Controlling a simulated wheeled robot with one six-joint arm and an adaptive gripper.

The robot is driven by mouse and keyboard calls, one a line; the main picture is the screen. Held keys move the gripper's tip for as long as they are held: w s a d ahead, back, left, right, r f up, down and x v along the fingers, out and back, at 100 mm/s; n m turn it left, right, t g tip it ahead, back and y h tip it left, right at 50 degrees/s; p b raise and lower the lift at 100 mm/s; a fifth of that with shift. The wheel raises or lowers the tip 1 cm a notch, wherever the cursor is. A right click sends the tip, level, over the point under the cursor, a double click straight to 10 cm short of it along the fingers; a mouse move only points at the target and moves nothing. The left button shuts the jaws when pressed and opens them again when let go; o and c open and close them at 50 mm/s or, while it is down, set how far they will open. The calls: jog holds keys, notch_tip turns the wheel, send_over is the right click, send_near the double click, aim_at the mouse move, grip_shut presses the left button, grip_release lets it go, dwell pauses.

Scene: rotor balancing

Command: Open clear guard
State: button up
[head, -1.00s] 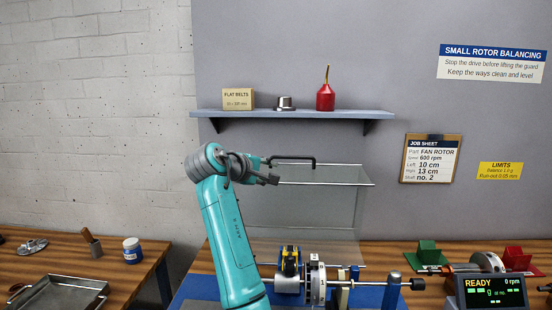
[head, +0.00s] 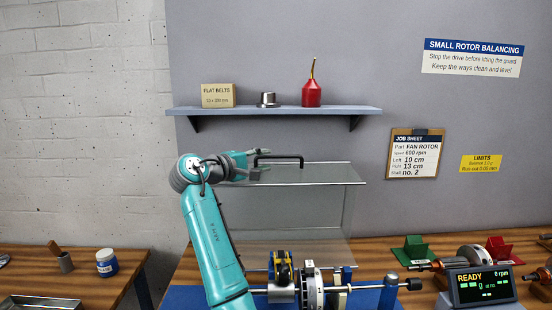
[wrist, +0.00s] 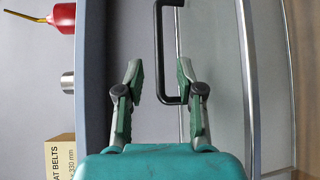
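The clear guard (head: 290,210) stands raised behind the rotor rig, its top panel sticking out roughly level in the head view. My gripper (head: 266,162) is at the left end of the handle. In the wrist view, my gripper (wrist: 160,72) is open, with green-padded fingers apart. The black handle (wrist: 158,50) shows between and beyond the fingers, with no finger visibly closed on it. Whether the bar lies within the fingers' depth I cannot tell. The rotor (head: 312,287) is below the guard.
A wall shelf (head: 345,112) with a flat belts box (head: 217,96), a metal part and a red oil can (head: 312,92) is just above my gripper. The display (head: 482,285) reads READY, 0 rpm. Green and red stands (head: 414,248) are at right.

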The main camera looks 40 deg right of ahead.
aim_at(278, 158)
jog(key=x, duration=0.7)
grip_shut()
